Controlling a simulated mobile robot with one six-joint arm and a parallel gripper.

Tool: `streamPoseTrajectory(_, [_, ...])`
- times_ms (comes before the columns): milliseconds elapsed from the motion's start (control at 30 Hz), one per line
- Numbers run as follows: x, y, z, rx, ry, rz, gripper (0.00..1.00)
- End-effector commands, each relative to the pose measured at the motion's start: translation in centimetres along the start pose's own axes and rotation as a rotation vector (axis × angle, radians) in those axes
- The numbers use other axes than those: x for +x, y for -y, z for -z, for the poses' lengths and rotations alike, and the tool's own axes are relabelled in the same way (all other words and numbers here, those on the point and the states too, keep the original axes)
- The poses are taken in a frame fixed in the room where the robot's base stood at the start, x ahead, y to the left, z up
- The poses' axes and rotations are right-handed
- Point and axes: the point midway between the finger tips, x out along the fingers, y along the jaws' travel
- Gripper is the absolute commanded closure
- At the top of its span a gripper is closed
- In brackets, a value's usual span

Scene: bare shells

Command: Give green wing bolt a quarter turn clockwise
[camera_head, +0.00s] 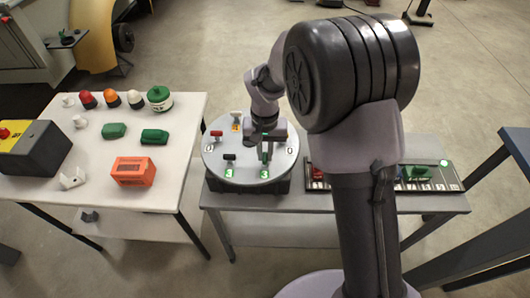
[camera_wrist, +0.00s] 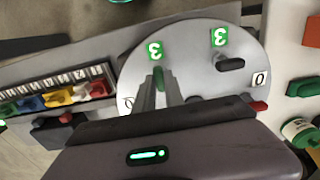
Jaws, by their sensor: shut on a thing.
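The green wing bolt (camera_wrist: 159,74) stands on the round grey plate (camera_wrist: 199,70) in the wrist view, near a green "3" label (camera_wrist: 154,50). My gripper (camera_wrist: 160,88) is shut on it, with a finger on each side; the fingers hide part of it. In the head view the bolt (camera_head: 264,158) shows below my gripper (camera_head: 266,150), near the front right of the plate. The bolt's wing points roughly toward the green "3" label.
On the same plate are a black wing bolt (camera_head: 229,157), a red one (camera_head: 216,134) and a pale one by an orange label (camera_head: 235,115). A coloured row panel (camera_head: 448,176) lies to the right. A white table (camera_head: 100,174) with several parts stands left.

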Motion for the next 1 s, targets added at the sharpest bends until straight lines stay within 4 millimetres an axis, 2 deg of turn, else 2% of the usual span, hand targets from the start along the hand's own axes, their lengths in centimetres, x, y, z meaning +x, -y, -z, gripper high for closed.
streamPoseTrajectory(600, [-0.06, 0.02, 0.03, 0.037, -0.001, 0.001, 1.00])
streamPoseTrajectory(633, [-0.06, 0.02, 0.03, 0.037, -0.001, 0.001, 0.82])
streamPoseTrajectory(733, [-0.06, 0.01, 0.03, 0.037, -0.001, 0.001, 0.65])
streamPoseTrajectory(1000, [-0.05, 0.01, 0.01, 0.037, 0.000, 0.000, 0.65])
